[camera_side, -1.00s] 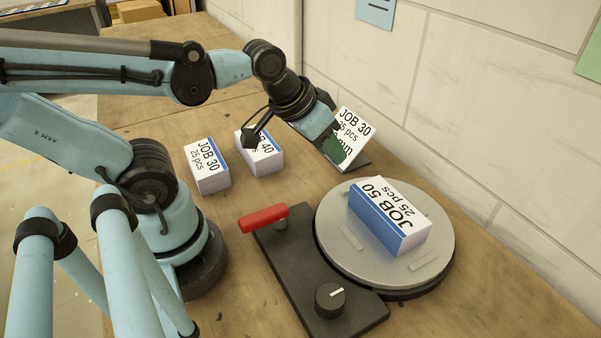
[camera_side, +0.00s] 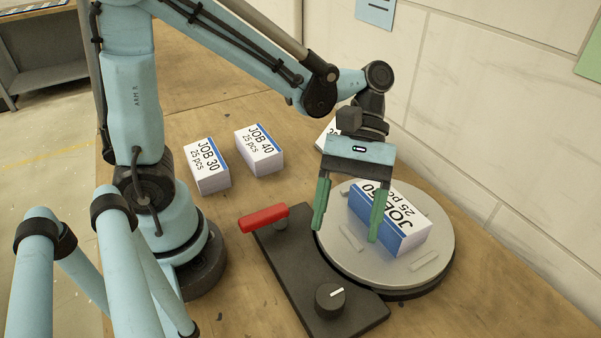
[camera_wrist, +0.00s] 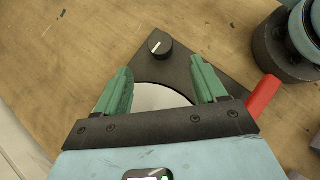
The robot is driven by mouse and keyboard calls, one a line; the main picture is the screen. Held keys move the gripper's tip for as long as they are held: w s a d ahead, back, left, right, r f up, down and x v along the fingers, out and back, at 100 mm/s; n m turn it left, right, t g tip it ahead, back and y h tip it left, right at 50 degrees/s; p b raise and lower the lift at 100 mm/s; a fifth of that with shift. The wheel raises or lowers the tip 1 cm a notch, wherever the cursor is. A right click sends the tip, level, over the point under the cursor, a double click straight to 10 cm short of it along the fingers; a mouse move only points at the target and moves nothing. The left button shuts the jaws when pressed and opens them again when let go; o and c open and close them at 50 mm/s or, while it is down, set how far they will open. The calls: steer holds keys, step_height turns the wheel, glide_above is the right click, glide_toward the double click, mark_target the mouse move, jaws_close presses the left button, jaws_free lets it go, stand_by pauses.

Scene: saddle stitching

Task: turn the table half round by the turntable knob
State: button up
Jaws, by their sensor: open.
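The round grey turntable (camera_side: 335,252) sits at the right of its black base (camera_side: 285,268). The black turntable knob (camera_side: 330,297) with a white pointer mark stands at the base's front end; in the wrist view the knob (camera_wrist: 160,43) shows beyond my fingertips. A blue and white stack marked JOB 50 (camera_side: 405,232) lies on the turntable. My gripper (camera_side: 348,232) is open and empty, its green fingers pointing down above the turntable, apart from the knob. In the wrist view my gripper (camera_wrist: 163,82) spans part of the turntable's pale disc (camera_wrist: 158,98).
A red lever handle (camera_side: 263,218) rises at the base's back left; it also shows in the wrist view (camera_wrist: 263,95). Stacks marked JOB 30 (camera_side: 207,168) and JOB 40 (camera_side: 259,151) stand behind. A wall (camera_side: 480,110) runs along the right. Table in front of the base is clear.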

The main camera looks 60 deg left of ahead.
mark_target(330, 296)
steer(key=x, duration=1.1)
steer(key=shift+s+d+f, duration=0.1)
steer(key=shift+f, duration=0.1)
steer(key=shift+c, duration=0.5)
steer(key=c, duration=0.9)
steer(key=m+g+y, duration=0.1)
steer(key=m+y, duration=0.1)
steer(key=m, duration=0.1)
steer(key=o, duration=1)
